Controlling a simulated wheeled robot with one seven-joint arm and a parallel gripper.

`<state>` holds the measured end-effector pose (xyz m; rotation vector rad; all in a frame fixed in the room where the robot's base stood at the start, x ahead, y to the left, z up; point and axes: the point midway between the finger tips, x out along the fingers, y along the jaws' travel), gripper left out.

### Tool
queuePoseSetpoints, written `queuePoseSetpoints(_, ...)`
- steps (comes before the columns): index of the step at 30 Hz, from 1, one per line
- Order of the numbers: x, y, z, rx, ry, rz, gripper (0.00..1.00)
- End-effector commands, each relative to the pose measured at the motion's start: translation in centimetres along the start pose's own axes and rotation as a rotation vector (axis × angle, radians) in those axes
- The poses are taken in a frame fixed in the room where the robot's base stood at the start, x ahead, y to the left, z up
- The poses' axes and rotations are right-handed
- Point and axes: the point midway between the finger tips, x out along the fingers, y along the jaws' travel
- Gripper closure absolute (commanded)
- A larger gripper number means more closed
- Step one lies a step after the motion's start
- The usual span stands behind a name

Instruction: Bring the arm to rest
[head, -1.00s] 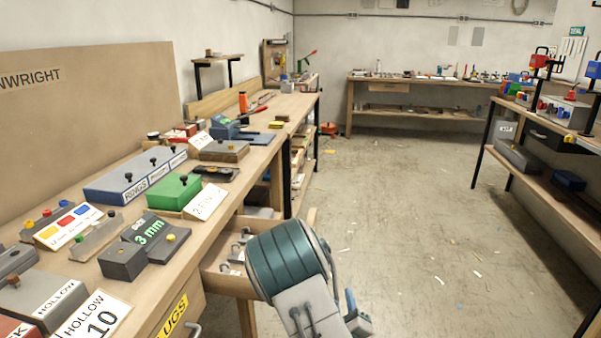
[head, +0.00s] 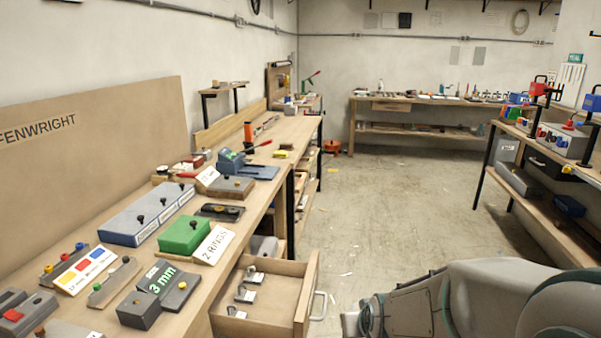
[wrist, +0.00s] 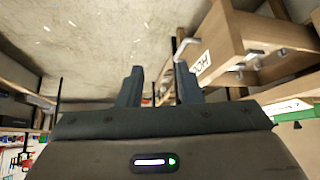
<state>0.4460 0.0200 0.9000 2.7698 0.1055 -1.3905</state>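My arm shows at the lower right of the head view, folded low beside the bench; the gripper end is not clearly seen there. In the wrist view my gripper (wrist: 157,85) has its two dark fingers apart with a gap between them, and I see nothing held in it. Beyond the fingers are floor and bench parts. The open drawer (wrist: 222,45) lies to the right of the fingers in the wrist view, apart from them.
The open drawer (head: 307,296) juts from the left workbench (head: 252,205) and holds several small grey pieces. A green block (head: 185,234) and a blue case (head: 135,217) sit on the bench. A right bench (head: 545,135) and back bench (head: 400,98) border the clear floor (head: 400,200).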

Motion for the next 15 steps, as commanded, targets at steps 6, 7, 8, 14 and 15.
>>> queuePoseSetpoints(6,-9.0,0.3,1.0,0.048,-0.168,-0.017,0.68)
queuePoseSetpoints(7,-10.2,0.3,1.4,0.051,-0.193,-0.015,0.68)
queuePoseSetpoints(8,-11.3,0.4,1.7,0.055,-0.216,-0.012,0.68)
queuePoseSetpoints(14,-16.8,0.8,3.9,0.082,-0.340,0.019,0.68)
queuePoseSetpoints(15,-17.5,0.8,4.2,0.085,-0.356,0.025,0.68)
